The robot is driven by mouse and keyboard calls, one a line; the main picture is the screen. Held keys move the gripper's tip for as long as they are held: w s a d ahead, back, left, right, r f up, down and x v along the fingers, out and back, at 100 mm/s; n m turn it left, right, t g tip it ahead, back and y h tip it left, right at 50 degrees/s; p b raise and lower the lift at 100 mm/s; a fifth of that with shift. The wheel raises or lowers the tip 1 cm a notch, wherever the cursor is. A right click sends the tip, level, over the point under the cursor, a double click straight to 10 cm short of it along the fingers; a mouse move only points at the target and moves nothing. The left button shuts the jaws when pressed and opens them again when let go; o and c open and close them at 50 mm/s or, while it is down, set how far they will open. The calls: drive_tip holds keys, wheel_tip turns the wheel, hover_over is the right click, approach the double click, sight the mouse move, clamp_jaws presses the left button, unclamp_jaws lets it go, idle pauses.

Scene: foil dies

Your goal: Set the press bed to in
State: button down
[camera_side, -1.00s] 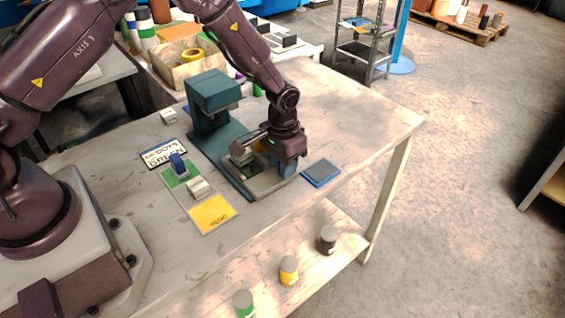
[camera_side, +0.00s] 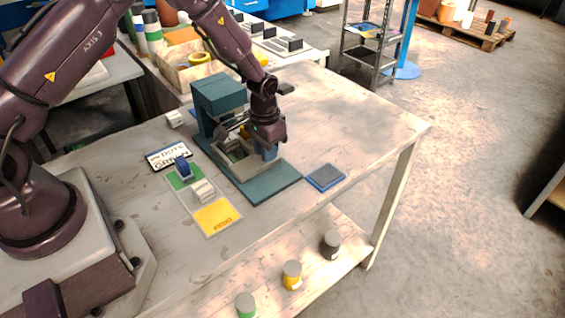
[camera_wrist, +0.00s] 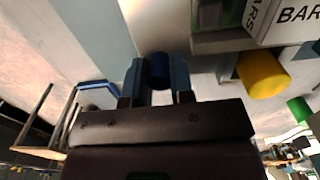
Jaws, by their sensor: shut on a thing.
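The teal press (camera_side: 220,92) stands on the bench, with its head over the back part of its teal base plate (camera_side: 268,190). The pale sliding bed (camera_side: 241,173) sits partly under the head, and the front of the base plate is bare. My gripper (camera_side: 268,152) is at the bed's right front corner. In the wrist view my gripper (camera_wrist: 158,82) is shut on the bed's round blue handle (camera_wrist: 159,68). My wrist partly hides the bed in the side view.
A mat with a green part and a yellow part (camera_side: 216,217) lies left of the press, holding a blue-handled block (camera_side: 182,167) and a white die (camera_side: 203,190). A printed card (camera_side: 167,157) lies behind it. A blue-edged pad (camera_side: 325,177) lies to the right.

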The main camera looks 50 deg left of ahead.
drive_tip(key=a, duration=0.4)
drive_tip(key=shift+a, duration=0.35)
drive_tip(key=c, duration=1.3)
unclamp_jaws()
drive_tip(key=shift+a, duration=0.1)
drive_tip(key=shift+o, duration=0.2)
drive_tip(key=shift+r, duration=0.15)
wheel_tip(320, 180, up, 13)
drive_tip(key=shift+d, duration=0.2)
